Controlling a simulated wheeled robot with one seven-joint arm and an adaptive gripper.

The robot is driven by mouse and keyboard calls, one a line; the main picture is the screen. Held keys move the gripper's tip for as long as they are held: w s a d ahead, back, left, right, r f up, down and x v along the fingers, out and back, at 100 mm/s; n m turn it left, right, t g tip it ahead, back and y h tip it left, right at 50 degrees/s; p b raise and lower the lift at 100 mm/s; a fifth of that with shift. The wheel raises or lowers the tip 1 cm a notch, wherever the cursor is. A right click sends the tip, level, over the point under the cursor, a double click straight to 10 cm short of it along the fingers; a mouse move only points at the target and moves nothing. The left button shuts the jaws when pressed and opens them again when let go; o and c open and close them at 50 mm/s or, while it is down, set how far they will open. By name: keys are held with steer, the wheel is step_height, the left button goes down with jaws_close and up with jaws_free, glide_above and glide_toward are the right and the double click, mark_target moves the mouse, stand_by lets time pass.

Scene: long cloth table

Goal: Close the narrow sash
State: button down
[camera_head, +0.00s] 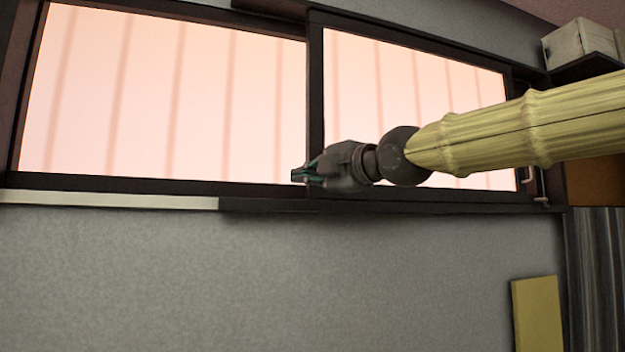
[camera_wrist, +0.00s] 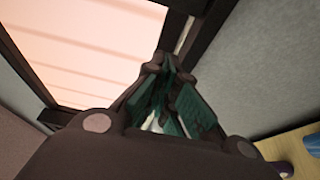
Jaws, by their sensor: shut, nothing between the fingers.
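A dark-framed window fills the upper part of the head view, with a left pane (camera_head: 150,95) and a right pane (camera_head: 350,90) of bright pink. The right sash looks the narrower; its dark left stile (camera_head: 315,90) stands upright between the panes. My gripper (camera_head: 298,175) is shut and empty, pointing left at the foot of that stile, near the bottom rail. I cannot tell whether it touches the frame. In the wrist view my gripper (camera_wrist: 163,65) has its fingers together near a dark frame corner, with a pink pane (camera_wrist: 90,50) to the left.
A small pale handle (camera_head: 528,174) shows by the window's right end. A white strip (camera_head: 110,199) and a dark sill run below the panes. Grey wall (camera_head: 250,280) lies beneath. A yellow panel (camera_head: 538,315) stands low right, and a pale box (camera_head: 580,42) sits upper right.

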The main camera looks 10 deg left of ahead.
steer(key=w+a+p, duration=0.3)
steer(key=w, duration=0.3)
steer(key=shift+w, duration=0.4)
steer(key=shift+d, duration=0.1)
stand_by(0.3)
